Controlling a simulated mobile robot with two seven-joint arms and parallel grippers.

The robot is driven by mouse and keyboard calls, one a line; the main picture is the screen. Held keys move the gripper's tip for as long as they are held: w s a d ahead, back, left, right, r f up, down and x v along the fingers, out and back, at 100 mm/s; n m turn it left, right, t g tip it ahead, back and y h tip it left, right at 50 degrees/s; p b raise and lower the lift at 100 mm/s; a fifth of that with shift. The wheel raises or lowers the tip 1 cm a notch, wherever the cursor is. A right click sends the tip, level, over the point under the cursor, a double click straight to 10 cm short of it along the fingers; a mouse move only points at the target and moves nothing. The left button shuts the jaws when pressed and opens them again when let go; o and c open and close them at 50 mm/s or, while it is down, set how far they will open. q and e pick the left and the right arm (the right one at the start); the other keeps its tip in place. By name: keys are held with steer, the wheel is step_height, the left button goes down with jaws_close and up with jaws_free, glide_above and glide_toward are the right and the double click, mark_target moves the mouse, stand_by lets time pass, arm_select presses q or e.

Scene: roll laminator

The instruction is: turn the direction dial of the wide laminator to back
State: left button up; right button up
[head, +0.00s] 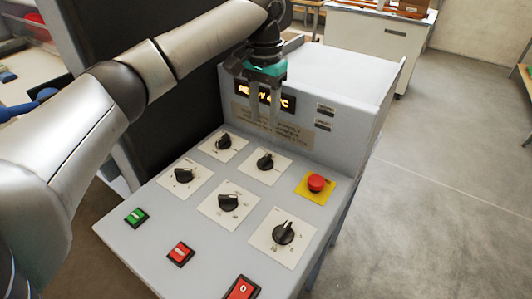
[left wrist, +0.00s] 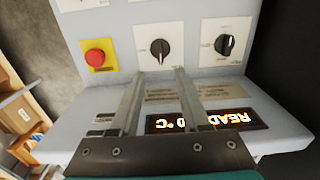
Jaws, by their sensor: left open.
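The wide laminator's grey control panel (head: 160,222) carries several black dials on white plates. Their labels are too small to read, so I cannot tell which is the direction dial. My left gripper (head: 264,124) is open and empty, fingers pointing down in front of the display, above the panel's back edge. Closest to it is the back-row dial (head: 265,161) beside the red button. In the left wrist view that dial (left wrist: 160,48) lies just beyond the open fingertips (left wrist: 158,72), apart from them. Another back-row dial (head: 223,141) also shows in the wrist view (left wrist: 225,44). My right gripper is not in view.
A red mushroom button (head: 317,183) sits on a yellow plate right of the near dial. Other dials (head: 228,202) (head: 284,233) and rocker switches (head: 181,253) lie nearer the front. A lit display (head: 270,96) stands behind the fingers. Floor at right is clear.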

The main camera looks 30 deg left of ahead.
mark_target(265, 157)
arm_select(q)
step_height(265, 157, down, 12)
steer(key=shift+r+b, duration=0.1)
steer(key=shift+b, duration=0.4)
steer(key=shift+c, duration=0.2)
jaws_close()
